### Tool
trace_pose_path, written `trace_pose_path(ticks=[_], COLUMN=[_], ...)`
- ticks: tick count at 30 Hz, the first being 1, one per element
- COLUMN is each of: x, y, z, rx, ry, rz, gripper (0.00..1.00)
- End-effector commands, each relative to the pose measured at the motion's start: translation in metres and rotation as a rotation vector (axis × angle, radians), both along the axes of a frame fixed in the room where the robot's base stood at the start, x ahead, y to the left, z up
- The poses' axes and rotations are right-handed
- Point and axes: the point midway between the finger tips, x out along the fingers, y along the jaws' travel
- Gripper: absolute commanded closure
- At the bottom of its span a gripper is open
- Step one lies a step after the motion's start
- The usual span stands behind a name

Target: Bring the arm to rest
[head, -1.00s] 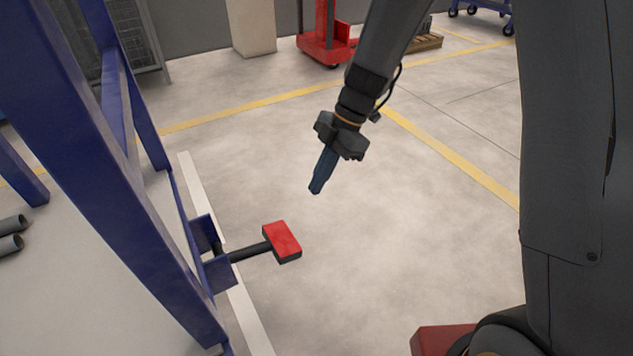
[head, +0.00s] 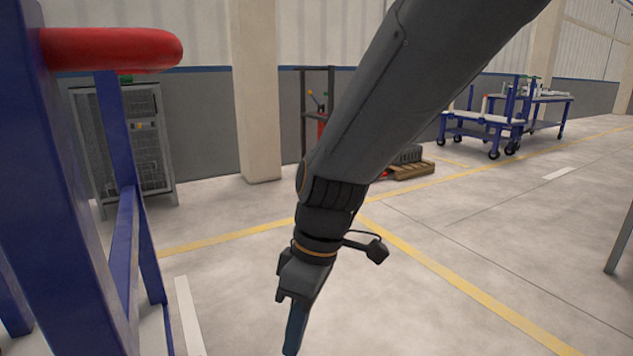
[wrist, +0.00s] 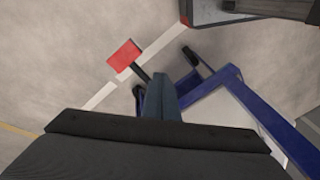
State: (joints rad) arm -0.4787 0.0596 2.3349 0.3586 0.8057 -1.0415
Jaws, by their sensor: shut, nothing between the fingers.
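My gripper (head: 294,330) hangs from my arm in the middle of the head view and points down over bare floor. Its fingers are together with nothing between them. In the wrist view my gripper (wrist: 161,92) shows as closed blue-grey fingers at the middle, above the floor and the blue frame. The arm runs from the top right of the head view down to the gripper.
A blue frame (head: 50,200) with a red padded bar (head: 110,48) stands close on the left. A red pedal (wrist: 124,57) juts from the frame's foot. A grey cage (head: 125,140), a pallet (head: 410,170) and blue carts (head: 485,125) stand farther back.

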Motion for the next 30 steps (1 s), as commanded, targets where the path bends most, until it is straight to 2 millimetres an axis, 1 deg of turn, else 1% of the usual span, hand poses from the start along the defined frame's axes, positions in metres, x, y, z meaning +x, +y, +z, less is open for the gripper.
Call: trace_pose_path(ticks=[1,6,12,18,20,21,30], x=[-0.014,-0.052,-0.081,-0.102,-0.107,-0.105,-0.096], y=[0.001,-0.003,-0.010,-0.017,-0.021,-0.023,-0.040], z=[0.008,0.026,0.036,0.041,0.044,0.050,0.083], rx=[-0.016,-0.067,-0.093,-0.103,-0.105,-0.110,-0.127], ry=[-0.003,-0.002,-0.005,-0.008,-0.007,-0.006,-0.010], rz=[-0.055,-0.286,-0.485,-0.642,-0.683,-0.691,-0.755], gripper=[1.00,1.00,1.00,1.00,1.00,1.00,1.00])
